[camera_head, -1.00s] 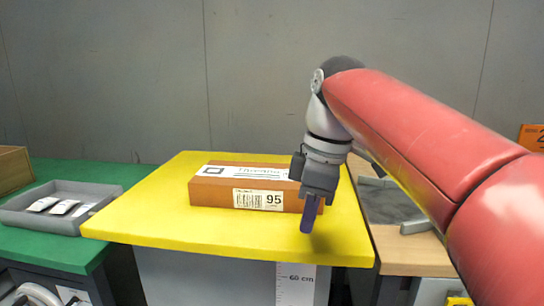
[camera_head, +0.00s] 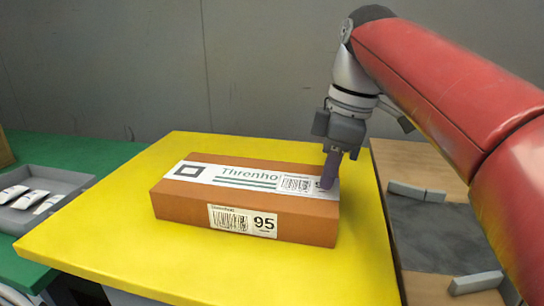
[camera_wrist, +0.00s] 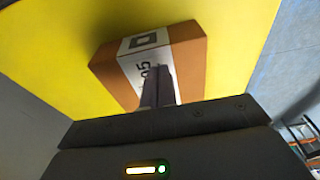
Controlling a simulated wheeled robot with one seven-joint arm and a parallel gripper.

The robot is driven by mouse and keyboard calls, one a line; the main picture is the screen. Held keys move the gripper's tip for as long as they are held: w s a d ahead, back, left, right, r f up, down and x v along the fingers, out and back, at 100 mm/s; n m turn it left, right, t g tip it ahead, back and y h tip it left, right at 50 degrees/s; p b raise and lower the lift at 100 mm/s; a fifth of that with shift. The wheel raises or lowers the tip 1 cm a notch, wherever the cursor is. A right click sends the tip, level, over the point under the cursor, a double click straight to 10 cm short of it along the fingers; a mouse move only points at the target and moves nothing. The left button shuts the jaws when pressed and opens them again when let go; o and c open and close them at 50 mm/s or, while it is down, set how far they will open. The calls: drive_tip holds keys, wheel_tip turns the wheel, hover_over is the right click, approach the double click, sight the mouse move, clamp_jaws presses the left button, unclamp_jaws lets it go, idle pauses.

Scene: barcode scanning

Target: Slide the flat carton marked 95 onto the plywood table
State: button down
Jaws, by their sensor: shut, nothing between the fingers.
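The flat brown carton marked 95 (camera_head: 180,208) lies on the yellow table, its label with barcode and 95 facing me and a white printed strip on top. It also shows in the wrist view (camera_wrist: 188,62). The plywood table (camera_head: 425,285) stands to the right of the yellow table, with a grey patch on it. My gripper (camera_head: 328,184) is shut and empty, pointing down at the right end of the carton's top. Its fingertips look very close to the top, and I cannot tell if they touch. In the wrist view the fingers cover part of the strip.
The yellow table (camera_head: 95,245) has free room around the carton. Grey blocks (camera_head: 476,282) stand on the plywood table beside the grey patch (camera_head: 435,240). A grey tray (camera_head: 75,181) with white packets sits on the green table (camera_head: 90,150) at left.

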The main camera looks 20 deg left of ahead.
sight(256, 184)
drive_tip(key=shift+w+a, duration=0.1)
drive_tip(key=shift+a, duration=0.15)
drive_tip(key=a, duration=0.4)
drive_tip(key=s+a+p, duration=0.1)
drive_tip(key=a, duration=0.2)
drive_tip(key=a+p, duration=0.1)
drive_tip(key=a, duration=0.3)
drive_tip(key=shift+s+a+f, duration=0.1)
drive_tip(key=shift+s+a, duration=0.1)
drive_tip(key=shift+a, duration=0.15)
drive_tip(key=shift+d+f, duration=0.15)
drive_tip(key=shift+f, duration=0.6)
drive_tip(key=shift+f, duration=0.1)
